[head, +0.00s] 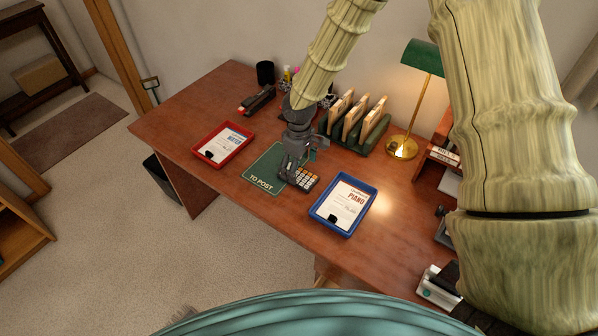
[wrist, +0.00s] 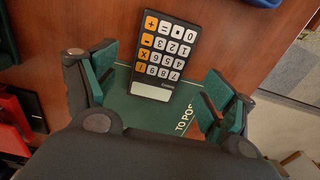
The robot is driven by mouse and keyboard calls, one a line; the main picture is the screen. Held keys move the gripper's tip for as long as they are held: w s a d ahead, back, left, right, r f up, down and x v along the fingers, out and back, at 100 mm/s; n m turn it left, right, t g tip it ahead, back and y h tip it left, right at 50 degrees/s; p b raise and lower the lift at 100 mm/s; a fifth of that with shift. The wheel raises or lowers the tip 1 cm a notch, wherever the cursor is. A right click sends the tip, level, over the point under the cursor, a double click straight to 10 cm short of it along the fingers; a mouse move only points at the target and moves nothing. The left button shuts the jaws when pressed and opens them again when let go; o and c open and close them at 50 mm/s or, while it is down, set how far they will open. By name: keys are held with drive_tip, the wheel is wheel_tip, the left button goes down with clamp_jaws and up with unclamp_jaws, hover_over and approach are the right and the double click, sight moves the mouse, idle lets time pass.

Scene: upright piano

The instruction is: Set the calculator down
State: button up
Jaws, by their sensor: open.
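The calculator (head: 305,181) is black with white and orange keys. It lies face up on the wooden desk, with its display end over the edge of the green "TO POST" mat (head: 261,180). In the wrist view the calculator (wrist: 163,48) shows ahead of my gripper (wrist: 160,92), its display end between the spread green-padded fingers. My gripper (head: 288,176) is open and low over the mat, beside the calculator in the head view. The fingers show a gap on both sides of the calculator. The gripper hides part of the mat.
A red tray (head: 204,151) with a paper stands left of the mat, and a blue tray (head: 317,215) labelled "PIANO" stands to the right. A green file rack (head: 374,137), a brass lamp (head: 402,153) and a stapler (head: 260,101) are farther back. The desk's front left is clear.

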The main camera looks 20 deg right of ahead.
sight(299, 176)
wheel_tip(299, 176, up, 9)
drive_tip(key=b, duration=0.1)
idle(0.4)
drive_tip(key=shift+f, duration=0.1)
